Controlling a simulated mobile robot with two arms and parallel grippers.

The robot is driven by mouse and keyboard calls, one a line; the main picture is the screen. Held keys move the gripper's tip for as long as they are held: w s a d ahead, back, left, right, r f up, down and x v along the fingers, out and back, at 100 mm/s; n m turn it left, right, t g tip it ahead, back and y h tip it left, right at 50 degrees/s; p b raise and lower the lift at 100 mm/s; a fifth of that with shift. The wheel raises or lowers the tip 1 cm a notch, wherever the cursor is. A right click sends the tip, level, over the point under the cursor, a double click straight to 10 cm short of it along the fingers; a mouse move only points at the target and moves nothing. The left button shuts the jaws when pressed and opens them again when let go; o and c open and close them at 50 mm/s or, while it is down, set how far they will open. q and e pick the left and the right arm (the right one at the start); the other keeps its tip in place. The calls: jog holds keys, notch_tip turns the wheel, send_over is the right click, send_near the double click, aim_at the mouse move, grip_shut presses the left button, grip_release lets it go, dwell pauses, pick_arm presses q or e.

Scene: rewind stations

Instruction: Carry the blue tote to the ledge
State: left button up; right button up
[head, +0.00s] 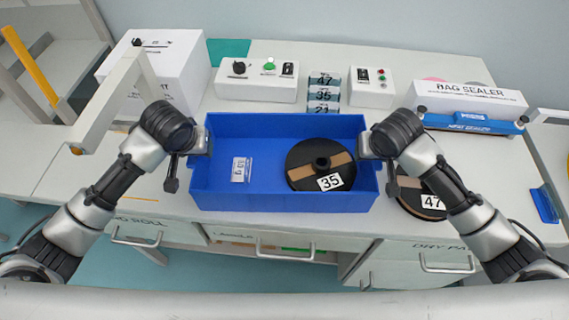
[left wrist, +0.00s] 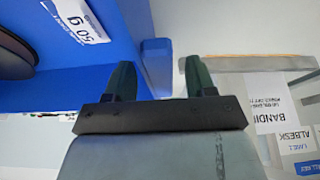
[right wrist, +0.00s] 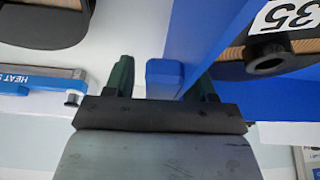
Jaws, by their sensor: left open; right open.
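The blue tote (head: 290,124) stands on the white bench. It holds a black spool (head: 312,158) labelled 35 and a small white packet (head: 241,169), which reads 50 g in the left wrist view (left wrist: 76,20). My left gripper (head: 192,150) is open at the tote's left end; a blue tab (left wrist: 157,66) of the tote lies between its fingers (left wrist: 160,80). My right gripper (head: 373,150) is open at the right end; a matching tab (right wrist: 164,78) lies between its fingers (right wrist: 163,80). I cannot tell which surface is the ledge.
A spool (head: 422,202) labelled 47 lies right of the tote, partly behind my right arm. A white box (head: 165,75) and angled post are at left. Drawers (head: 285,240) are in front.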

pick_arm(q)
grip_shut()
pick_arm(e)
grip_shut()
pick_arm(q)
jog(key=shift+r, duration=0.1)
